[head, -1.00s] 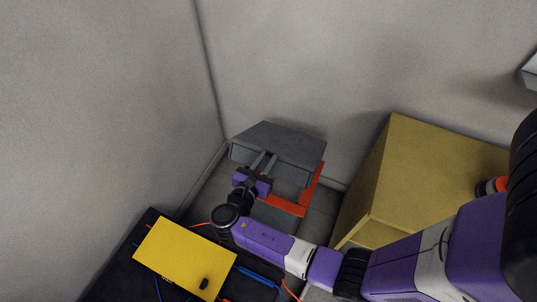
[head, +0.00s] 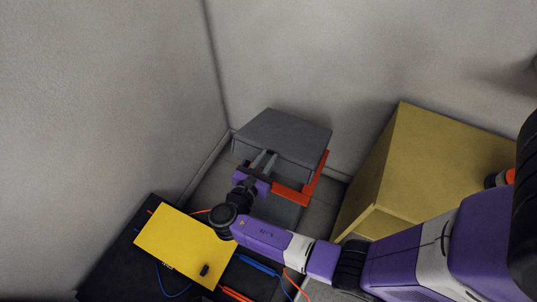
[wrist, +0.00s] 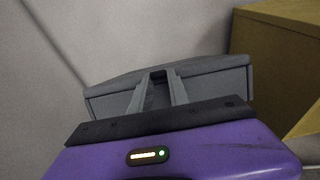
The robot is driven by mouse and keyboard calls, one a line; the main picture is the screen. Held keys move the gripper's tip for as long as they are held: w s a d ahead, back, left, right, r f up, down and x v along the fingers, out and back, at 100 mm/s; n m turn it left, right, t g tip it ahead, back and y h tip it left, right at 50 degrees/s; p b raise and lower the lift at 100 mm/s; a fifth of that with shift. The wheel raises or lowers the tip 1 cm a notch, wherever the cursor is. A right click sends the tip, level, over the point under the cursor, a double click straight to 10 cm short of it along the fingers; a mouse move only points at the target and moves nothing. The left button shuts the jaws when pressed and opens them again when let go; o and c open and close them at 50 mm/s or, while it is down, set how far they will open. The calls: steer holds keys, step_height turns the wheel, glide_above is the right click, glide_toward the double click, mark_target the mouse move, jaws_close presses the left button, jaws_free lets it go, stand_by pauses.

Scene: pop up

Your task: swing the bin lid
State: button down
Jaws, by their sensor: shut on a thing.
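The bin stands in the corner of the room, with a dark grey lid (head: 290,130) on top and a grey body (head: 283,210) partly hidden under it. An orange-red frame (head: 293,193) shows below the lid at the front and right. My gripper (head: 268,158) is shut on the lid's front edge. In the wrist view the grey fingers (wrist: 160,80) reach the lid (wrist: 210,72) near its middle. The exact contact and the lid's hinge are hidden.
A yellow panel (head: 185,245) lies on a dark surface with coloured cables at the lower left. A large tan box (head: 440,155) stands right of the bin, with my arm in front of it. Walls close in behind and to the left.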

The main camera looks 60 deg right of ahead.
step_height(320, 180, down, 6)
steer(key=a+b, duration=0.2)
steer(key=b, duration=0.1)
steer(key=shift+s+a, duration=0.15)
steer(key=shift+a, duration=0.1)
steer(key=shift+r, duration=0.1)
steer(key=shift+b, duration=0.3)
step_height(320, 180, down, 8)
steer(key=a+b, duration=0.1)
steer(key=b, duration=0.4)
steer(key=shift+r+b, duration=0.25)
steer(key=shift+b, duration=0.1)
steer(key=c, duration=1.2)
jaws_free()
steer(key=shift+o, duration=0.2)
steer(key=shift+a, duration=0.1)
steer(key=v, duration=0.7)
steer(key=shift+a, duration=0.35)
steer(key=shift+s+r, duration=0.1)
